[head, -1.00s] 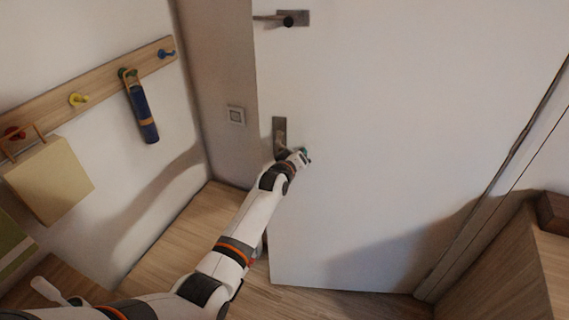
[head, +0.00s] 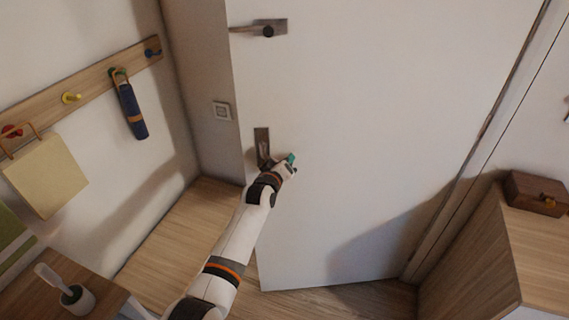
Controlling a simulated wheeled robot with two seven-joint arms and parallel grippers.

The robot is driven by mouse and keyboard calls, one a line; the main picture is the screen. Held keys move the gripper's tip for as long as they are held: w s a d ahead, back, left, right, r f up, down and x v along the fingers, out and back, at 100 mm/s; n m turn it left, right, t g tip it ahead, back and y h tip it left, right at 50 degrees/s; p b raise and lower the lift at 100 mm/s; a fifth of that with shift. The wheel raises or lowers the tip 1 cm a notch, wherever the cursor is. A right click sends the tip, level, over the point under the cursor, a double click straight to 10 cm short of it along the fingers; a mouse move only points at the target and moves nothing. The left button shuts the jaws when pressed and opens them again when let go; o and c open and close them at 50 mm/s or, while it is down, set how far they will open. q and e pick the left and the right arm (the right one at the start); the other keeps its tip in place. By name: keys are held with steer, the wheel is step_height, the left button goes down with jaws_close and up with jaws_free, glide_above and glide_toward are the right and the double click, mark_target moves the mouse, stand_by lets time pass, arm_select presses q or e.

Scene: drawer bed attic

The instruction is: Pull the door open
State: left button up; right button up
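The white door (head: 370,130) fills the middle of the head view, and its left edge stands clear of the wall beside it, so it looks ajar. An upper lever handle (head: 266,29) and a lower handle plate (head: 262,146) sit near that left edge. My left gripper (head: 288,163) is at the lower handle, in front of the door face. The arm and gripper body hide most of the lower handle and the fingers, so I cannot tell whether they are closed on it. My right gripper is not in view.
A rail with coloured pegs (head: 95,88) on the left wall holds a blue rolled item (head: 132,110) and a tan bag (head: 45,175). A cabinet (head: 500,260) with a wooden box (head: 537,193) stands at right. A small table (head: 60,285) is at lower left.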

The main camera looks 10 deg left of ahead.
arm_select(q)
steer(key=shift+s, duration=0.15)
steer(key=shift+s, duration=0.25)
steer(key=b+v, duration=0.1)
steer(key=v, duration=1)
steer(key=shift+s+a+r, duration=0.1)
